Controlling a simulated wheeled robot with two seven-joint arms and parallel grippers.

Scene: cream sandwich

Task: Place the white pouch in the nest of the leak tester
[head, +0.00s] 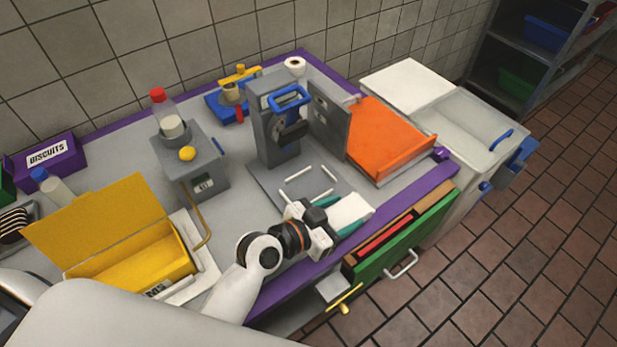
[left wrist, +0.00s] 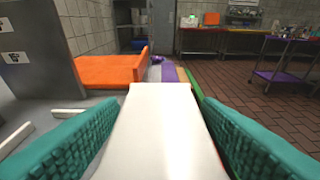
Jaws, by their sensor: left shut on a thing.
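My left gripper (head: 343,212) is shut on the white pouch (head: 349,207), with its teal fingers on either side of it. In the left wrist view the pouch (left wrist: 160,125) lies flat and pale between the gripper's fingers (left wrist: 160,135). The leak tester (head: 272,130) is a grey upright machine with a blue handle. Its nest (head: 308,185), a flat grey plate with white bars, lies in front of it. The pouch is to the right of the nest, near the counter's front edge, apart from the bars. My right gripper is not in view.
A grey panel (head: 329,118) stands beside the tester, with an orange tray (head: 385,140) to its right. An open drawer with a green front (head: 405,235) sticks out below the counter's purple edge. A yellow box (head: 130,265) and a grey machine (head: 190,160) stand left.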

